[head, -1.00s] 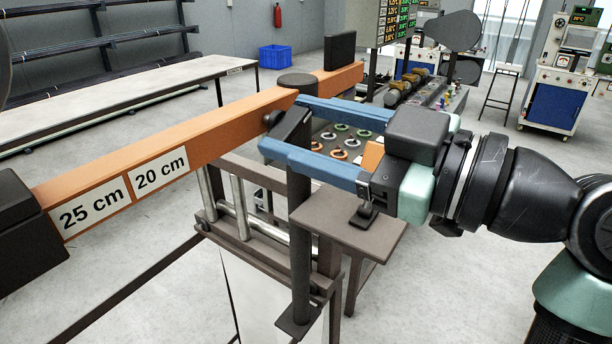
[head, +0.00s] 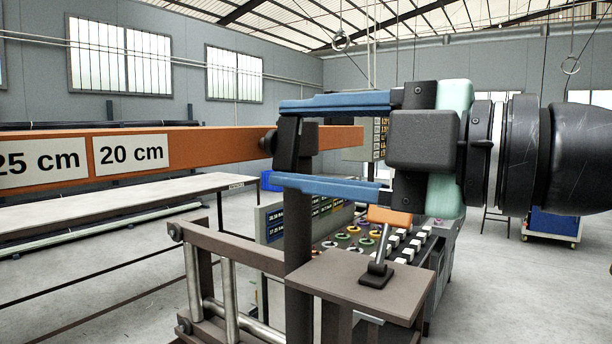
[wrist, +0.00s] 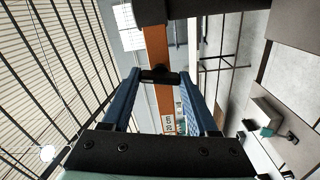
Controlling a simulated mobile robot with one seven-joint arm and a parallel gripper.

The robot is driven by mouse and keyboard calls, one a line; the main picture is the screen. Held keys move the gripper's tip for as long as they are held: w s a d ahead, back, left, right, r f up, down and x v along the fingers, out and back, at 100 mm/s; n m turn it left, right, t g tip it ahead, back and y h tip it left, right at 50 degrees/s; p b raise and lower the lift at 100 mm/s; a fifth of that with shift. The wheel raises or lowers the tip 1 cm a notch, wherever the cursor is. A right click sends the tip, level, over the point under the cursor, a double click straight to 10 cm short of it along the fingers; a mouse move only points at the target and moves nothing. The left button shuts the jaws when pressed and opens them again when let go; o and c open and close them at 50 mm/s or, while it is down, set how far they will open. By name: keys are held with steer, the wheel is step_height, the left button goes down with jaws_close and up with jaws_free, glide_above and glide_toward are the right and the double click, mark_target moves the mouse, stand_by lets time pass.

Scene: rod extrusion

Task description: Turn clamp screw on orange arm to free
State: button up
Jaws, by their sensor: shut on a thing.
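The orange arm (head: 220,142) runs across the head view, with white labels reading 20 cm and 25 cm. A dark post (head: 298,240) stands at the arm. The black clamp screw (head: 288,148) sits on the side of the arm, partly hidden by the fingers. My gripper (head: 281,144) reaches in from the right, one blue finger above the screw and one below, shut on it. In the wrist view the screw's black bar (wrist: 160,76) lies between the two fingertips, with the orange arm (wrist: 158,48) behind it.
A small brown table (head: 345,277) with an orange-handled lever (head: 385,240) stands just below my gripper. A control panel with coloured rings (head: 350,235) is behind it. A long bench (head: 130,195) is at left. Open floor lies at right.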

steer(key=shift+n+b, duration=0.65)
steer(key=shift+n, duration=0.55)
steer(key=o, duration=1.4)
